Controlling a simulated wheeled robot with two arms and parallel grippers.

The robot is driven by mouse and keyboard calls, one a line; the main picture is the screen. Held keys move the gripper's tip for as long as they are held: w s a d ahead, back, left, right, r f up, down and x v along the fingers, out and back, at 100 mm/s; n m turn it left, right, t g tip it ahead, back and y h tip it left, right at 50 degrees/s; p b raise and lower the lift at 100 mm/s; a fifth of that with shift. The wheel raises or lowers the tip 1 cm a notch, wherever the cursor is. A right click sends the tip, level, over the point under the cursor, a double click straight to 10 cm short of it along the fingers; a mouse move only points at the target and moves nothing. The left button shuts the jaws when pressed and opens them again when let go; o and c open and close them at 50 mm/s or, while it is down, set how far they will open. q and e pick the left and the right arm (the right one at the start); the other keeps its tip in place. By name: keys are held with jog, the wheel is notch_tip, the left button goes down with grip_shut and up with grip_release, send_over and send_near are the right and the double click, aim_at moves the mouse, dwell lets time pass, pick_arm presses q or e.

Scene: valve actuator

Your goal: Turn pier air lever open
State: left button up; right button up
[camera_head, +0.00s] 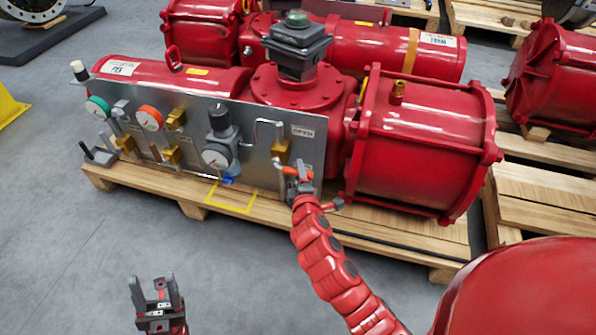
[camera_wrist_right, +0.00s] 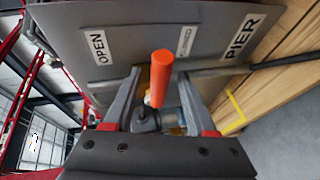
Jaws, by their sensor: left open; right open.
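The pier air lever has an orange handle (camera_head: 296,173) at the lower right of the grey panel (camera_head: 258,150). In the right wrist view the orange handle (camera_wrist_right: 161,80) stands between the two fingers of my right gripper (camera_wrist_right: 160,85), with visible space on both sides. My right gripper (camera_head: 300,182) is open at the panel. Labels OPEN (camera_wrist_right: 98,45), a smaller one (camera_wrist_right: 184,42) and PIER (camera_wrist_right: 241,36) show on the panel behind the handle. The lever's pivot is partly hidden by the gripper. My left gripper (camera_head: 157,298) is open and empty, low at the left, away from the panel.
The panel also carries gauges, a regulator (camera_head: 220,135) and another orange-ringed gauge (camera_head: 149,118). A large red cylinder (camera_head: 425,140) stands right of it. The actuator rests on a wooden pallet (camera_head: 130,182). The grey floor (camera_head: 90,250) in front is clear.

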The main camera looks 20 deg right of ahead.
jog(key=x, duration=0.3)
jog(key=shift+w+f+b, duration=0.1)
jog(key=shift+w+b, duration=0.15)
jog(key=shift+b, duration=0.15)
grip_shut()
dwell(1.1)
